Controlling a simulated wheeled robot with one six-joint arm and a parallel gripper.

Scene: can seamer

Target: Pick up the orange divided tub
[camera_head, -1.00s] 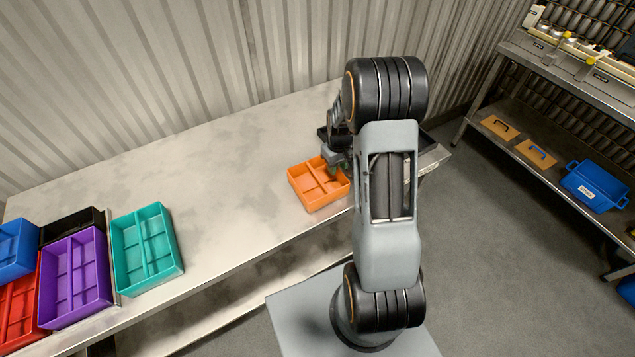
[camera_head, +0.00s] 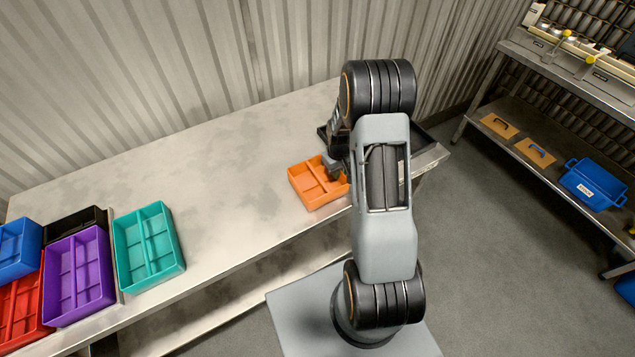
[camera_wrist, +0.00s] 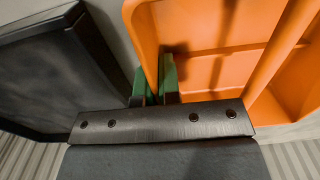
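The orange divided tub (camera_head: 306,191) sits on the metal table near its front edge, left of my arm. In the wrist view the tub (camera_wrist: 215,35) fills the upper right, with its dividers in sight. My gripper (camera_head: 336,171) is at the tub's right end. In the wrist view my gripper's green fingertips (camera_wrist: 155,85) stand close together, one inside the tub and one outside, with the tub's side wall between them. The gripper looks shut on that wall. The wall's lower part is hidden by the fingers.
A black tray (camera_head: 424,138) lies just right of the tub, partly behind my arm; it also shows in the wrist view (camera_wrist: 50,75). Teal (camera_head: 148,247), purple (camera_head: 78,275), red (camera_head: 20,315) and blue (camera_head: 15,250) tubs stand at the table's left. The table's middle is clear.

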